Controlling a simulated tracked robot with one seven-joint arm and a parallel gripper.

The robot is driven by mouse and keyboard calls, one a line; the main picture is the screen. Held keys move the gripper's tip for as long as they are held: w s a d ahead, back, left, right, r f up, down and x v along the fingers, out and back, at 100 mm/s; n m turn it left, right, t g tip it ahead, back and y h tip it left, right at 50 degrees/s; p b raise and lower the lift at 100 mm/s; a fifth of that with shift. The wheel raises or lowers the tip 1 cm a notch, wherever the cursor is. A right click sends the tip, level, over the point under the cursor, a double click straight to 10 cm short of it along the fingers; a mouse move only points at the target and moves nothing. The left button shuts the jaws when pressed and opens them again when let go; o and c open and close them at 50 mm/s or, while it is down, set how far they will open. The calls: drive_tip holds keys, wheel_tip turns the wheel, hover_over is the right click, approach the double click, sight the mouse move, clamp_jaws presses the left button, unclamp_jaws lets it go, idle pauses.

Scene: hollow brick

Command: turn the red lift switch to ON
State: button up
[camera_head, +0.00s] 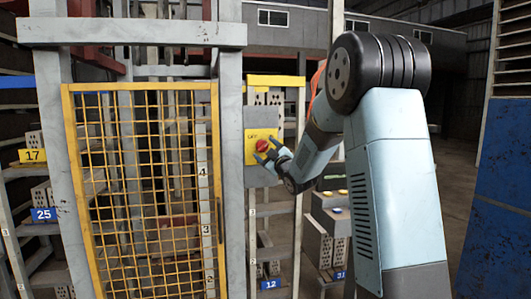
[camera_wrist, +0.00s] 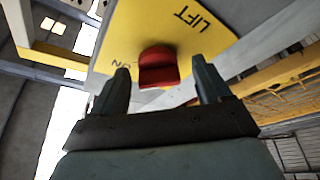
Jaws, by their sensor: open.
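The red lift switch (camera_head: 262,146) is a knob on a yellow plate (camera_head: 251,154) fixed to a grey box beside the lift frame. In the wrist view the red knob (camera_wrist: 158,68) sits on the yellow plate (camera_wrist: 190,40), with "LIFT" and "ON" lettering on it. My gripper (camera_head: 266,158) is in front of the plate, its tips close to the knob. In the wrist view my gripper (camera_wrist: 165,82) is open, with one finger on each side of the knob and gaps between. I cannot tell which position the knob points to.
A yellow mesh gate (camera_head: 148,190) stands left of the switch in a grey frame. Shelves with hollow bricks and number tags stand at the far left, such as the blue 25 tag (camera_head: 44,214). A blue panel (camera_head: 505,190) is at the right.

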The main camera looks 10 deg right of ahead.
drive_tip(key=shift+s, duration=0.1)
drive_tip(key=v, duration=1.3)
drive_tip(key=shift+s+f, duration=0.15)
drive_tip(key=shift+s, duration=0.15)
drive_tip(key=shift+d, duration=0.1)
